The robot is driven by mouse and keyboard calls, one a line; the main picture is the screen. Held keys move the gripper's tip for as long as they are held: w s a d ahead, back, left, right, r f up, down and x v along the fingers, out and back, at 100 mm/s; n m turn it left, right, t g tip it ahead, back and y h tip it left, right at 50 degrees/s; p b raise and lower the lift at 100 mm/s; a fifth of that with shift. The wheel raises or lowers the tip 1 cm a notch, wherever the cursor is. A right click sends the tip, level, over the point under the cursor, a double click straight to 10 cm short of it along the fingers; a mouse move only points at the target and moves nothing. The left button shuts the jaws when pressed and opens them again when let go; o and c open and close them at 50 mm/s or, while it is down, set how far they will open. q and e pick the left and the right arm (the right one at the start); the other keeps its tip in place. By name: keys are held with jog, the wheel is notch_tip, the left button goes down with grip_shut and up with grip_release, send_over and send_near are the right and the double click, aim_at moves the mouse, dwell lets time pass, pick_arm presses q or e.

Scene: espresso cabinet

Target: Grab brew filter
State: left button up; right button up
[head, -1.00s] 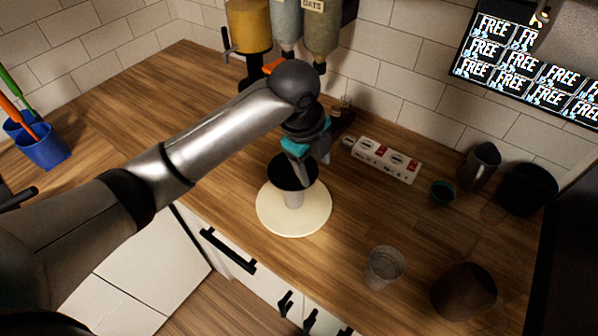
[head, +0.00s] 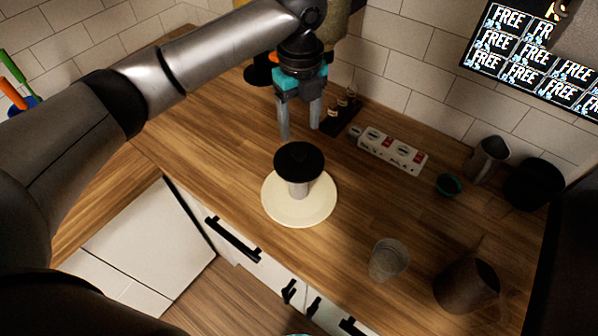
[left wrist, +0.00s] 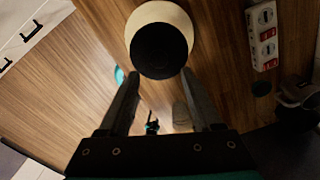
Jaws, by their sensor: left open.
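The likely brew filter (head: 299,161) has a wide black round top and a narrow grey lower part. It stands upright on a round cream mat (head: 285,211) on the wooden counter. In the left wrist view its black top (left wrist: 159,48) shows from above, with the mat (left wrist: 150,12) behind. My left gripper (head: 300,131) is open and empty, fingers pointing down, above and behind the filter in the head view, apart from it. A small dark and teal part low in the left wrist view may be my right gripper (left wrist: 152,123); its jaws are unclear.
A clear glass (head: 389,259) and a brown pitcher (head: 465,287) stand front right. Counter left of the mat is clear.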

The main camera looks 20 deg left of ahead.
aim_at(299, 151)
pick_arm(q)
notch_tip(299, 151, down, 2)
jog(key=shift+f, duration=0.1)
jog(key=shift+s+f+p, duration=0.1)
jog(key=shift+f+p, duration=0.25)
jog(key=shift+f, duration=2.4)
grip_shut()
